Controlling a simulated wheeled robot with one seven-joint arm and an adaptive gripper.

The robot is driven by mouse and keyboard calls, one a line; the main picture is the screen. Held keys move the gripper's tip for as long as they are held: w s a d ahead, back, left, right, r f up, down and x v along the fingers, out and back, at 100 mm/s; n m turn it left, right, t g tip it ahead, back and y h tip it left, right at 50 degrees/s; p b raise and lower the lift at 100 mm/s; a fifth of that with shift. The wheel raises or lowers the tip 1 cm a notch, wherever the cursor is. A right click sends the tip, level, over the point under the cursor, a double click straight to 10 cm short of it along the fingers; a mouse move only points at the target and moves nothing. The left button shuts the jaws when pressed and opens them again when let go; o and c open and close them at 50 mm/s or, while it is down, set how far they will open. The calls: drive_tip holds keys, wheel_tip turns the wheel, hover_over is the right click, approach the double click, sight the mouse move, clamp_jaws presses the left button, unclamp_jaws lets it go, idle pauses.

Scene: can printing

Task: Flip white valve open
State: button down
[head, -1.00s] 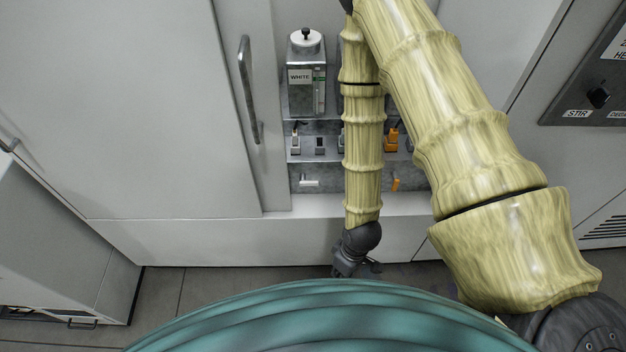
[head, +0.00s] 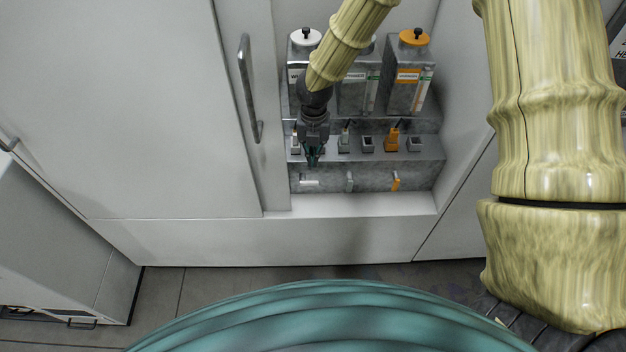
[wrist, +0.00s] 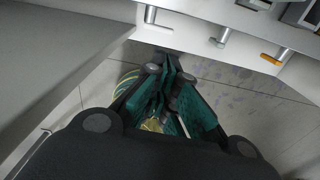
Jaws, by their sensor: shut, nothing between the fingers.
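The white valve (head: 309,183) is on the grey front panel, leftmost of three valves, with its white handle lying sideways in the head view. In the wrist view the white valve (wrist: 157,27) is near the top, beyond the fingertips. My gripper (head: 313,163) points down just above the white valve in the head view; I cannot tell whether it touches. In the wrist view my gripper (wrist: 171,68) has its green-padded fingers together, with nothing between them. The white container (head: 305,38) behind is partly hidden by my arm.
A grey valve (head: 349,181) and an orange valve (head: 395,181) sit to the right, handles upright in the head view. An orange container (head: 409,75) stands above. Alcove side walls and a door handle (head: 249,88) flank the panel. The floor in front is clear.

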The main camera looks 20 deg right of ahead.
drive_tip(key=shift+w+d+r+n, duration=0.2)
drive_tip(key=shift+w+r+n, duration=0.2)
drive_tip(key=shift+w+r, duration=0.1)
drive_tip(key=shift+f, duration=0.1)
wheel_tip(320, 180, down, 14)
drive_tip(key=p, duration=0.4)
idle(0.4)
